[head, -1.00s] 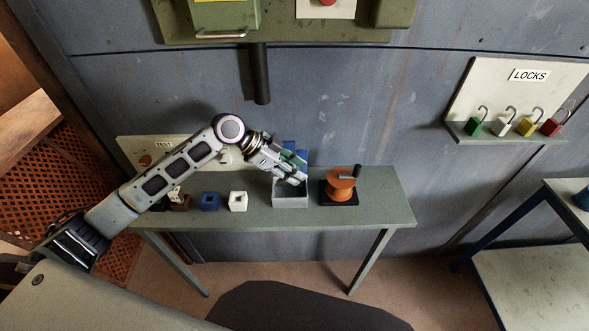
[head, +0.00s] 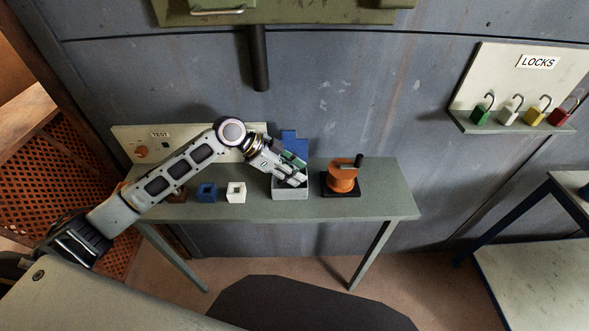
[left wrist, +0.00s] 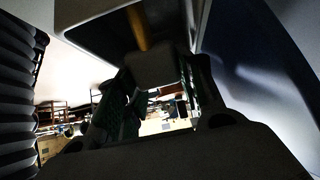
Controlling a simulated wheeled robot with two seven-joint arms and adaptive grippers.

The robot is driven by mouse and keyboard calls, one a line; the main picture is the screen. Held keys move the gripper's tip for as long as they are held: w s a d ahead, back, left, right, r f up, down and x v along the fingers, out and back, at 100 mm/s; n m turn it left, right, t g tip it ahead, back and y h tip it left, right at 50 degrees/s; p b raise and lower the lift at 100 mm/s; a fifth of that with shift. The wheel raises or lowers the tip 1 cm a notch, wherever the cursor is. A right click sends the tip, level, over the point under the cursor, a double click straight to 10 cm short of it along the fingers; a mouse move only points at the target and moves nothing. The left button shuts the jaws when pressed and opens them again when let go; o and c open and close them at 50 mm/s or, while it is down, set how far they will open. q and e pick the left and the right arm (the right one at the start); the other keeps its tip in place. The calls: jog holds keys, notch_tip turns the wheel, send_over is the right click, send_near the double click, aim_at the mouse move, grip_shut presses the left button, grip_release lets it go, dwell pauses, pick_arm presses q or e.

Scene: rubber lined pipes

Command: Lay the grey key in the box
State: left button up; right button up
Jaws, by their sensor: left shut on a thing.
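The small light-grey open box (head: 291,194) stands on the green-grey bench, left of the orange spool. My left gripper (head: 299,181) reaches in from the left and points down to the right, its fingertips at the box opening. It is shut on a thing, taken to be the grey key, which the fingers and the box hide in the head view. The left wrist view is dark; a grey block-like shape (left wrist: 155,68) shows between the fingers, and I cannot tell its outline as a key. My right gripper is not in view.
An orange spool with a crank (head: 342,179) stands close right of the box. A blue piece (head: 294,142) rises behind it. The bench's right end (head: 390,195) is clear.

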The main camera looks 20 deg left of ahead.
pick_arm(q)
jog(key=shift+f+b, duration=0.3)
jog(key=shift+f, duration=0.55)
jog(key=o, duration=1.1)
jog(key=shift+c, duration=0.2)
jog(key=shift+a, duration=0.1)
jog(key=v, duration=1.2)
dwell(0.5)
